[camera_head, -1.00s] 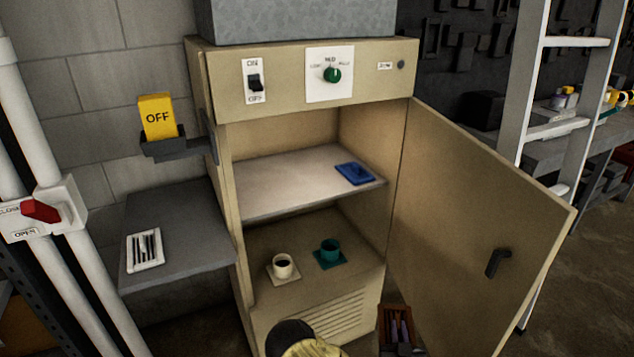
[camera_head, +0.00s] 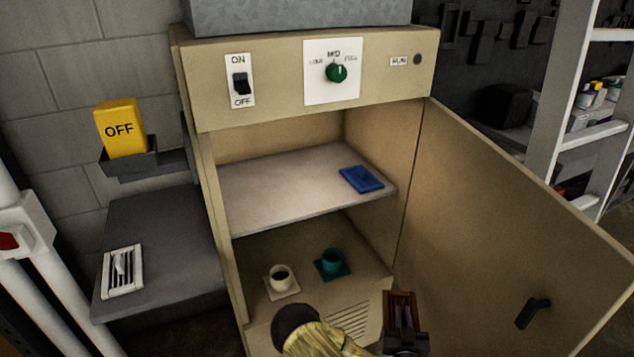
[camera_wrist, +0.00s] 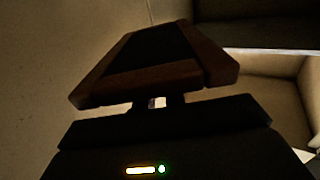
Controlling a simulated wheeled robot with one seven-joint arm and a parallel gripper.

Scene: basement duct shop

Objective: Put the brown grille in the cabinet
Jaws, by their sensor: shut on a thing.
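The brown grille (camera_head: 402,309) is held upright in my gripper (camera_head: 405,340), low in front of the cabinet near the hinge side of its door. In the wrist view the brown grille (camera_wrist: 155,62) fills the upper middle, with my gripper (camera_wrist: 160,103) shut on its near edge. The tan cabinet (camera_head: 300,105) stands open. It has a middle shelf (camera_head: 285,185) and a lower floor. A blue grille-like piece (camera_head: 361,179) lies at the right of the shelf.
The open cabinet door (camera_head: 500,210) juts out at the right. A grey side table (camera_head: 165,260) at the left bears a white grille (camera_head: 123,271). The left and middle of the shelf are clear.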

